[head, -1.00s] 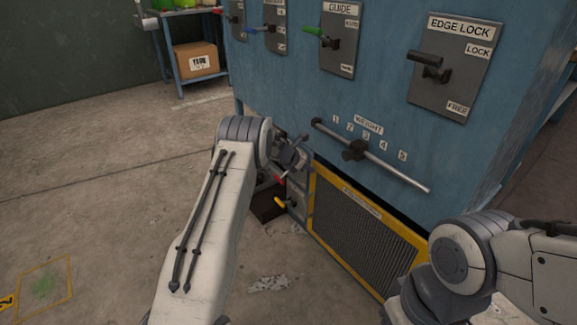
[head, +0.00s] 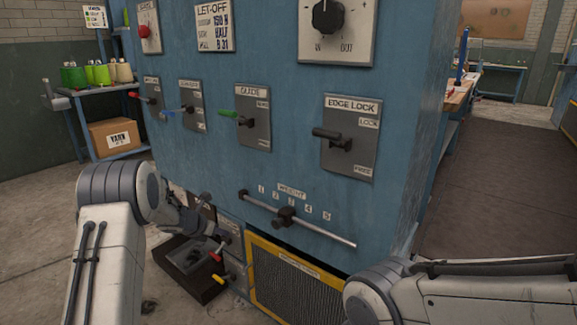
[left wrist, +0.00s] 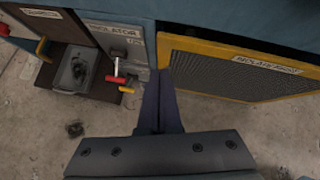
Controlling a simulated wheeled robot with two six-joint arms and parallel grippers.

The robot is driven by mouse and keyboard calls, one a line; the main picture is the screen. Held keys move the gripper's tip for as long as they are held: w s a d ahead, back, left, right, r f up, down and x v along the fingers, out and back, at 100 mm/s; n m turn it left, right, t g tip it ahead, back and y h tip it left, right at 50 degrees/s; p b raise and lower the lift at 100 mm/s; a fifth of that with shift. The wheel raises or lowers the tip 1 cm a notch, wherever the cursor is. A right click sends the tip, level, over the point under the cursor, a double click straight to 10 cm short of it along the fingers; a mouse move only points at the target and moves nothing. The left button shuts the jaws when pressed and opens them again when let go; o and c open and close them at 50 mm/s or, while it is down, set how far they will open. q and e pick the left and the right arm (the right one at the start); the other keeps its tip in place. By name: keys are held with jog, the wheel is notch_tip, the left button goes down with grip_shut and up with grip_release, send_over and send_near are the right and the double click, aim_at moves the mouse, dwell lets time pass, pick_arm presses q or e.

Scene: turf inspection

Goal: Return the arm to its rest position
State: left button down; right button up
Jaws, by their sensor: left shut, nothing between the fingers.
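My left gripper (head: 205,225) is at the lower left of the head view, in front of the blue machine's lower left part. In the left wrist view its two dark fingers (left wrist: 158,106) are together with nothing between them. They point towards the strip between the isolator panel (left wrist: 122,42) and a yellow-framed mesh panel (left wrist: 240,67). No contact is evident, though the exact gap is unclear. My right arm (head: 450,295) enters at the lower right; its gripper is out of view.
The blue machine (head: 250,60) carries an edge lock lever (head: 332,138), a green-handled guide lever (head: 235,116) and a weight slider (head: 286,216) on a bar. Red (head: 215,257) and yellow (head: 217,279) handles and an open dark box (head: 180,278) lie low near my left gripper. Right floor is clear.

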pick_arm(q)
jog(key=s+d+r+n+y, duration=0.1)
jog(key=d+r+n+y, duration=0.1)
jog(key=d+r+n, duration=0.6)
jog(key=s+d+r+n, duration=0.5)
jog(key=s+d+n, duration=0.3)
jog(key=s, duration=0.1)
jog(key=s+d+n+g+p, duration=0.1)
jog(key=s+d+n+g, duration=0.3)
jog(key=s, duration=0.9)
jog(key=s+d+n+g+p, duration=0.1)
jog(key=s+n+g, duration=0.1)
jog(key=s+n, duration=0.75)
jog(key=s+d+n+g+p, duration=0.1)
jog(key=s+d+n+g, duration=0.15)
jog(key=s, duration=1.35)
notch_tip(320, 180, up, 37)
jog(key=w+p, duration=0.1)
jog(key=p, duration=3.5)
jog(key=shift+a+f, duration=0.15)
jog(key=shift+f, duration=0.05)
